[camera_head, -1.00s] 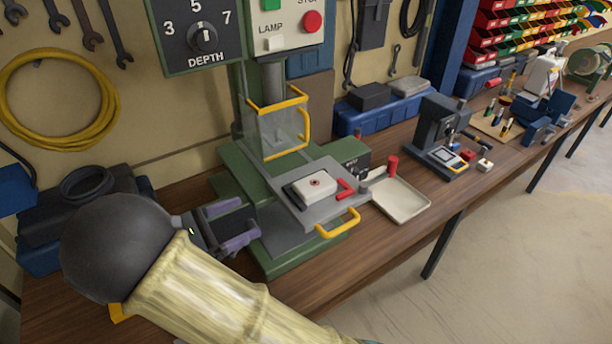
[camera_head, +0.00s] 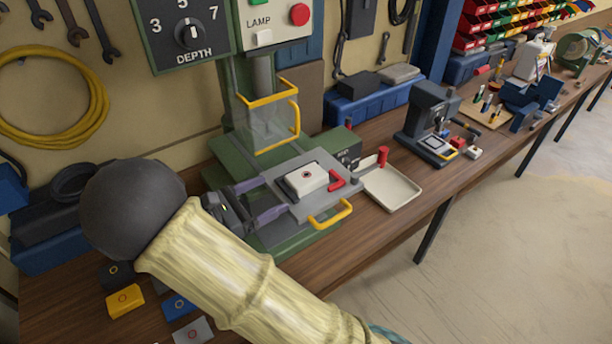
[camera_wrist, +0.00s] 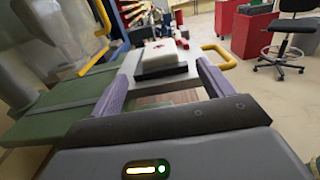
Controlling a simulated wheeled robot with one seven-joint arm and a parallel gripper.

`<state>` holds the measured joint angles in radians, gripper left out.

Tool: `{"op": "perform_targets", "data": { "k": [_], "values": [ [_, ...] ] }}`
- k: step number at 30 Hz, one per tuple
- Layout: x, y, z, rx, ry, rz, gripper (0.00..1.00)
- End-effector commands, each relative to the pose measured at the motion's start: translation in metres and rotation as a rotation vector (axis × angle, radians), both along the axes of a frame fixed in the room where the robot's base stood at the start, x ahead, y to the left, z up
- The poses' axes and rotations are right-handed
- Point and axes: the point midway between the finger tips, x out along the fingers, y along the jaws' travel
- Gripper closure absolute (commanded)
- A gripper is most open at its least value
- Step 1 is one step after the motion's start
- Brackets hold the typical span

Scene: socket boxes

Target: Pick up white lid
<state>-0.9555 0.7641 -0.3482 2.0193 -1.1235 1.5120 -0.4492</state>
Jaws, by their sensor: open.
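The white lid (camera_head: 306,176) sits on top of a black box base (camera_head: 287,188) on the grey plate (camera_head: 335,165) of the green press. A small dark and red mark shows on its top. The lid also shows in the wrist view (camera_wrist: 160,53), straight ahead between the fingers. My gripper (camera_head: 268,199) is open and empty, with its purple fingers pointing at the lid from the left. In the wrist view the fingers (camera_wrist: 160,84) are spread on either side, short of the lid.
A red clamp (camera_head: 337,179) sits right beside the lid, and a yellow handle (camera_head: 330,214) sticks out in front. A clear guard (camera_head: 268,118) with yellow edges hangs above behind. A pale tray (camera_head: 392,188) is to the right. Several coloured lids, one yellow (camera_head: 125,301), lie front left.

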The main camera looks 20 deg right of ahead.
Motion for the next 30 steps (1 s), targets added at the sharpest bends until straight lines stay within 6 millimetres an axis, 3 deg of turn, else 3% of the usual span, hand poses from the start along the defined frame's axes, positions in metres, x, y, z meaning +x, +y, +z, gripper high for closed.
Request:
{"op": "perform_targets", "data": {
  "k": [6,20,30],
  "values": [
    [0.009,-0.030,0.001,-0.001,0.001,-0.001,0.20],
    [0.012,-0.038,0.001,0.000,0.000,0.002,0.20],
    [0.027,-0.084,0.001,-0.001,0.000,0.000,0.20]
  ]
}}
